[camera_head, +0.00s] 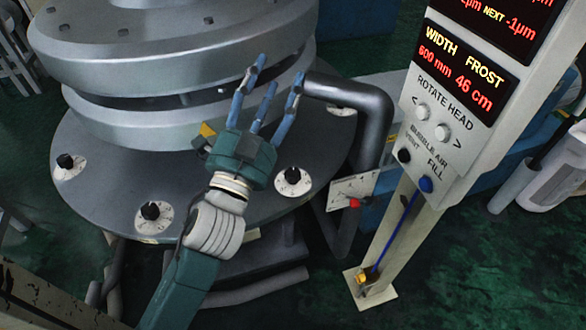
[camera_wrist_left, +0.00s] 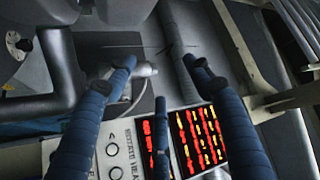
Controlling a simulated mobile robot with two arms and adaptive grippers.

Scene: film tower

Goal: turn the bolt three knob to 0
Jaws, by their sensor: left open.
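Several black knobs on white dials sit around the rim of the round grey metal base (camera_head: 240,215). One knob (camera_head: 68,162) is at the left, one (camera_head: 150,212) at the front, one (camera_head: 293,177) at the right front and one (camera_head: 342,110) at the far right, partly behind a pipe. I cannot read which is bolt three or its setting. My left gripper (camera_head: 276,78) has its blue fingers spread and empty, above the right side of the base, touching no knob. A dial (camera_wrist_left: 17,42) shows at the wrist view's upper left. My right gripper is out of view.
A thick dark pipe (camera_head: 372,110) bends down beside the fingers. A control post (camera_head: 450,90) with red displays and buttons stands at the right, its panel (camera_wrist_left: 120,150) below the fingers in the wrist view. Stacked metal rings (camera_head: 180,60) rise behind. Green floor is open at the lower right.

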